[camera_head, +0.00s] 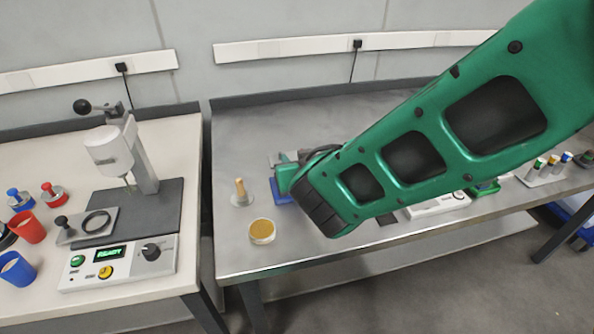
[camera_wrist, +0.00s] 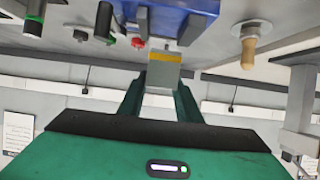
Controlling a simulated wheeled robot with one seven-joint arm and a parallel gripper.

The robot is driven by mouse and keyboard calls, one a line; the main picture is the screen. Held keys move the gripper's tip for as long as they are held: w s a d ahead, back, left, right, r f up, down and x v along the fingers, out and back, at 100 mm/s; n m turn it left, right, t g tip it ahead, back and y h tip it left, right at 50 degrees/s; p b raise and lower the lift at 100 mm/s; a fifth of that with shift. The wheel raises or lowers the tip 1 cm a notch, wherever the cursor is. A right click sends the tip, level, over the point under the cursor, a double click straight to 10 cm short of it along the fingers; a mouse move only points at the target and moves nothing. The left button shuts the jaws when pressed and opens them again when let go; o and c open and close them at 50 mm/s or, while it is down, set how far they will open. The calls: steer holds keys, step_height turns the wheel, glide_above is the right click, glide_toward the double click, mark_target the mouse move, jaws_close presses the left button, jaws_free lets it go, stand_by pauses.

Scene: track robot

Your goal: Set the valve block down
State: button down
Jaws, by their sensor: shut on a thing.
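My gripper (camera_wrist: 160,85) is shut, its green fingers on either side of a grey block with a yellow band (camera_wrist: 164,72), which I take for the valve block. A blue body (camera_wrist: 172,18) with grey and black fittings lies just past the fingertips, against the block. I cannot tell whether the two are joined or only touch. In the head view a blue edge (camera_head: 283,192) shows at the bench top beside my arm's dark end. My arm hides most of the gripper and the held block there.
A wooden peg on a pale disc (camera_head: 241,192) and a round tan-topped dish (camera_head: 262,231) stand left of the gripper on the grey bench (camera_head: 235,130). A white bench (camera_head: 40,165) with a press (camera_head: 125,155) stands farther left.

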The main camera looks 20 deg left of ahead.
steer(key=shift+d+x, duration=0.2)
steer(key=shift+x, duration=1.05)
steer(key=shift+f, duration=2.15)
steer(key=c, duration=1.3)
jaws_free()
steer(key=v, duration=1.2)
steer(key=shift+d, duration=0.1)
